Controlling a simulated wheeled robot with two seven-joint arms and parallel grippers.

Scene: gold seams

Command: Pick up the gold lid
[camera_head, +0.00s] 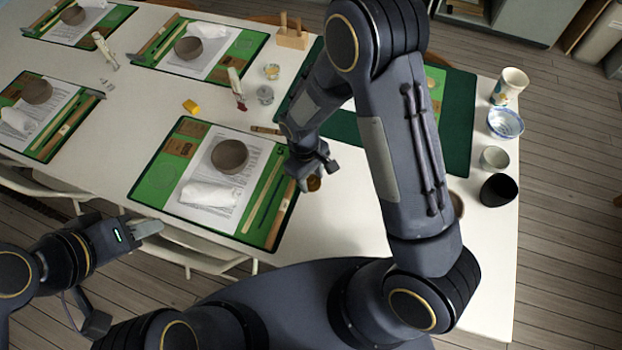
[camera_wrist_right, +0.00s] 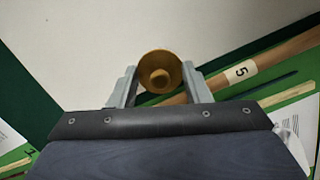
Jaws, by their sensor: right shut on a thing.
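The gold lid is a small round gold-brown piece with a raised knob. In the right wrist view the gold lid (camera_wrist_right: 161,72) sits between the two fingers of my right gripper (camera_wrist_right: 160,84), which is shut on it. In the head view the lid (camera_head: 314,184) shows just below my right gripper (camera_head: 316,174), by the right edge of the near green mat. I cannot tell whether it touches the table. My left gripper (camera_head: 148,229) is at the left, off the table's front edge, far from the lid. Its finger opening is unclear.
The near green mat (camera_head: 170,205) holds a brown bowl (camera_head: 229,157), a rolled white cloth (camera_head: 208,194) and sticks. Cups and bowls, including a black cup (camera_head: 498,190), line the table's right edge. The white table (camera_head: 340,230) is clear in front of my right gripper.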

